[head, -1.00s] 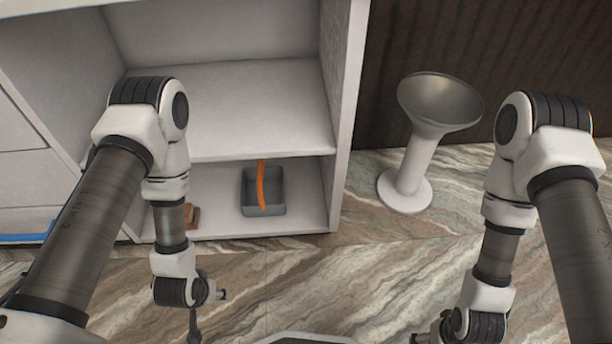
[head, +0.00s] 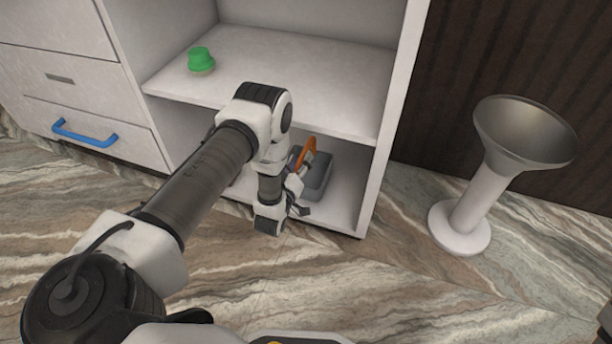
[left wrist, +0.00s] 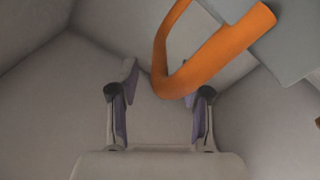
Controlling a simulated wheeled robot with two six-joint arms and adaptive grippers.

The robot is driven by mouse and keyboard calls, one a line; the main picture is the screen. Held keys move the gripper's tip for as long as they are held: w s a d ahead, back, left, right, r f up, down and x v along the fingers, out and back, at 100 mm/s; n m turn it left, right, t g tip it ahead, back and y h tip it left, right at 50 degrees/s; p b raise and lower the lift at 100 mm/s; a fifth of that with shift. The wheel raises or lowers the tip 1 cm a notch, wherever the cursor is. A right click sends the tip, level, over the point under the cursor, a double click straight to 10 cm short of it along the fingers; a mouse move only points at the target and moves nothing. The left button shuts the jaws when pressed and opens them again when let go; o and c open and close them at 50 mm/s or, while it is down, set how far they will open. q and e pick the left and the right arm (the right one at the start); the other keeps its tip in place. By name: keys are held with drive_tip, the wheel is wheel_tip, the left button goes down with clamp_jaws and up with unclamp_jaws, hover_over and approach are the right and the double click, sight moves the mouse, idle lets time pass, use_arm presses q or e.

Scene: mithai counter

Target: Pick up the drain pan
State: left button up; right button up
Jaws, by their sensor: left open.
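The drain pan (head: 321,172) is a grey box with an orange handle (head: 305,152). It stands on the floor of the cabinet's lower compartment, partly hidden by my left arm. My left gripper (head: 297,187) is at the pan's left side, close to the handle, with its fingers open. In the left wrist view the bent orange handle (left wrist: 218,50) reaches down between the open fingers (left wrist: 158,76) and covers part of the right finger. Contact cannot be told. The grey pan (left wrist: 290,40) shows at the top right there. My right gripper is not in view.
The white cabinet's shelf (head: 310,85) lies above the pan, and its right side wall (head: 390,130) stands close beside it. A green object (head: 201,59) sits on the shelf. A drawer has a blue handle (head: 85,133). A funnel-topped pedestal (head: 482,197) stands at right.

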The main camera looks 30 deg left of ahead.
use_arm(q)
drive_tip(key=x, duration=0.2)
drive_tip(key=shift+w+f+b, duration=0.25)
drive_tip(key=shift+w+b, duration=0.1)
drive_tip(key=shift+b, duration=0.05)
drive_tip(key=shift+r, duration=0.15)
clamp_jaws()
drive_tip(key=shift+r, duration=0.1)
